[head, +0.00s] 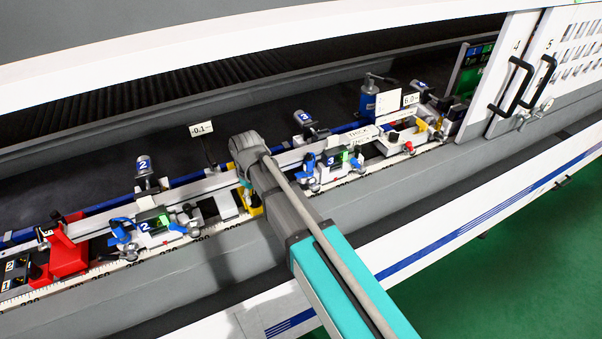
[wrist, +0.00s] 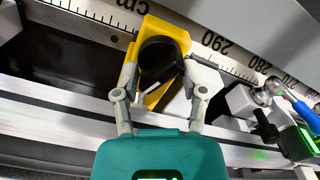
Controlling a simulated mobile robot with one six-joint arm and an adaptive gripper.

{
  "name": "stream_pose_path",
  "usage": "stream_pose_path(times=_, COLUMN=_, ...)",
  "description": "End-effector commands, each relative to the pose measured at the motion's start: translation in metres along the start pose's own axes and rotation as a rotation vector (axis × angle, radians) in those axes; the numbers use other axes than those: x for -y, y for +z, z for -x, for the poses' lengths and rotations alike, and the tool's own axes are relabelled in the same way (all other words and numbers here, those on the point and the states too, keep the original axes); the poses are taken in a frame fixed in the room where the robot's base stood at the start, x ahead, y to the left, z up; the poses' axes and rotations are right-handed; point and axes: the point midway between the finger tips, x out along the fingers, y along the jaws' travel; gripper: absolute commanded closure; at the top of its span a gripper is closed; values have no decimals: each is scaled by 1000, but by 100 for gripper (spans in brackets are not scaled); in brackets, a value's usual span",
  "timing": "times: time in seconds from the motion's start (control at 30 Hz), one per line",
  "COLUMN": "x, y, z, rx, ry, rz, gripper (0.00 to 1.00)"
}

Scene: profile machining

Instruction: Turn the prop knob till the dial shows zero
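A black round knob (wrist: 160,58) sits on a yellow block (wrist: 185,38) beside the centimetre scale in the wrist view. My gripper (wrist: 160,72) has one finger on each side of the knob, close to its edges; I cannot tell whether both touch it. In the head view my gripper (head: 247,190) is over the yellow block (head: 254,209), and my arm hides the knob. A small white readout (head: 201,129) stands on a black stalk behind and left of my gripper; it appears to read -0.1. Another readout (head: 411,99) farther right appears to read 6.0.
A clamp unit marked 2 (head: 150,226) stands left of my gripper and one marked 3 (head: 332,161) stands right. A red stop (head: 66,252) is at the far left. A white rail runs behind the yellow block. In the wrist view a blue-handled clamp (wrist: 300,108) is at right.

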Motion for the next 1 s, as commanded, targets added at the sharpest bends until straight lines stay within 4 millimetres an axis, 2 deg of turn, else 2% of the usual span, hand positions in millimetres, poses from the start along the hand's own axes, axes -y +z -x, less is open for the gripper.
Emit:
stream_pose_path(times=0.37, x=0, y=0, z=0, rx=0, ry=0, rz=245, gripper=46)
stream_pose_path(times=0.43, x=0, y=0, z=11, rx=0, ry=0, rz=246, gripper=46)
stream_pose_path(times=1.0, x=0, y=0, z=58, rx=0, ry=0, rz=242, gripper=46)
